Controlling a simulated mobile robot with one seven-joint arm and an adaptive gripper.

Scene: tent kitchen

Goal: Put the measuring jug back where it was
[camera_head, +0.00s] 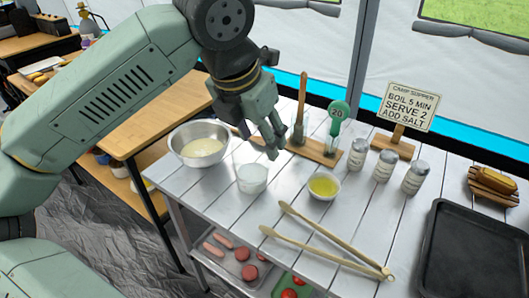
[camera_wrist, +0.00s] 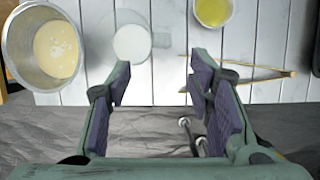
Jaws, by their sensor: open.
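The measuring jug (camera_head: 252,179) looks like a small, clear, whitish vessel. It stands upright on the white slatted table between a metal bowl and a small bowl of yellow liquid. The wrist view shows the jug (camera_wrist: 132,43) from above, beyond the fingertips and left of centre. My gripper (camera_head: 274,148) is open and empty, above the table and just up and right of the jug in the head view. In the wrist view my gripper (camera_wrist: 160,72) has its two fingers wide apart with nothing between them. The fingers do not appear to touch the jug.
The metal bowl (camera_head: 201,145) with pale batter is left of the jug, the yellow-liquid bowl (camera_head: 324,186) right. Wooden tongs (camera_head: 325,238) lie in front. Behind are a wooden rack (camera_head: 314,150), several shakers (camera_head: 384,165) and a sign (camera_head: 408,107). A black tray (camera_head: 475,255) is at right.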

